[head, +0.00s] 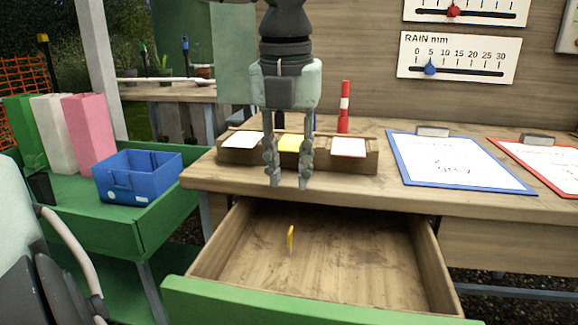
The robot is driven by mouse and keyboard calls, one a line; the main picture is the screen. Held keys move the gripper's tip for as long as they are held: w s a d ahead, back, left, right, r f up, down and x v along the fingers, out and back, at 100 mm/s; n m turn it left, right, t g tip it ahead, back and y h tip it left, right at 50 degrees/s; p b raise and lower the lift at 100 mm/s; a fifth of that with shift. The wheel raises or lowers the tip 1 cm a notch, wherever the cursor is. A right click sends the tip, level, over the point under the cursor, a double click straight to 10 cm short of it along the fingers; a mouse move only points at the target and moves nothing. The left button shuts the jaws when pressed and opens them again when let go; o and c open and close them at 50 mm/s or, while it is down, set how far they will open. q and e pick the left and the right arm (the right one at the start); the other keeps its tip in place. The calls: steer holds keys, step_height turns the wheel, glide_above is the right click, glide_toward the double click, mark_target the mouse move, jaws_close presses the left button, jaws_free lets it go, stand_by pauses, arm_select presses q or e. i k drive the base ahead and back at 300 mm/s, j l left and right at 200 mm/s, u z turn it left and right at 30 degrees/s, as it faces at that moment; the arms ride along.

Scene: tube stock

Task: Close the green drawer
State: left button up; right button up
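The green drawer (300,306) is pulled well out from under the wooden bench (400,200). Its green front runs along the bottom of the head view, and its wooden inside shows. A small yellow item (291,238) is in the drawer. My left gripper (289,184) points down over the bench's front edge, behind the drawer front in the picture. Its two fingers are apart with nothing between them. My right gripper is not in view.
A wooden holder (228,158) with white and yellow cards stands behind my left gripper, near a red-and-white marker (345,105). A blue clipboard (458,190) and a red one (560,164) lie at right. A green cart (140,215) with a blue bin (133,185) stands left.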

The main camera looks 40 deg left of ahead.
mark_target(347, 266)
steer(key=u, duration=1.1)
